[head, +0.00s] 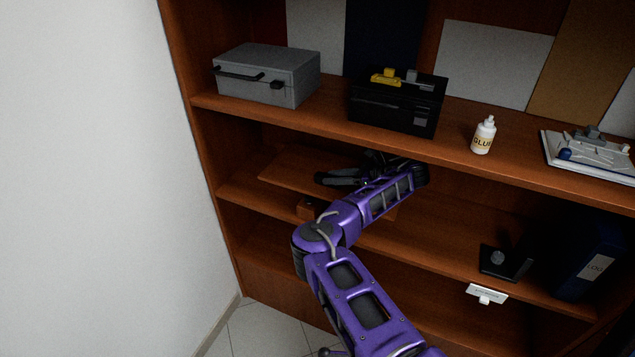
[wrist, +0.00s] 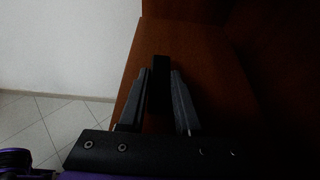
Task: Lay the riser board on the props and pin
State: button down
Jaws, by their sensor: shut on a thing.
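The riser board (head: 290,168) is a flat brown board in the shelf bay under the upper shelf, at the left in the head view. It also shows as a brown surface below the fingers in the wrist view (wrist: 205,70). My gripper (head: 335,178) is over the board. In the wrist view my gripper (wrist: 162,88) is shut on a dark upright grip (wrist: 160,75), which seems to belong to the board. A small wooden block (head: 307,209), perhaps a prop, shows below the board's front edge. My arm hides the board's right part. I cannot make out a pin or whether the board touches supports.
The upper shelf (head: 300,120) is close above my gripper. It carries a grey case (head: 268,75), a black box (head: 395,105), a glue bottle (head: 483,136) and a clipboard (head: 590,152). A black stand (head: 508,262) and a blue binder (head: 592,262) stand lower right.

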aim_at(318, 173)
jog(key=a, duration=0.1)
jog(key=w+a, duration=0.1)
jog(key=a, duration=0.1)
jog(key=w+a, duration=0.1)
jog(key=a, duration=0.1)
jog(key=shift+r, duration=0.1)
jog(key=shift+f, duration=1.75)
jog(key=shift+f, duration=0.1)
jog(key=c, duration=0.6)
grip_release()
jog(key=shift+s, duration=0.1)
jog(key=v, duration=1)
jog(key=shift+d+r, duration=0.25)
jog(key=shift+s+d+r, duration=0.15)
jog(key=shift+s+d, duration=0.15)
jog(key=shift+d, duration=0.35)
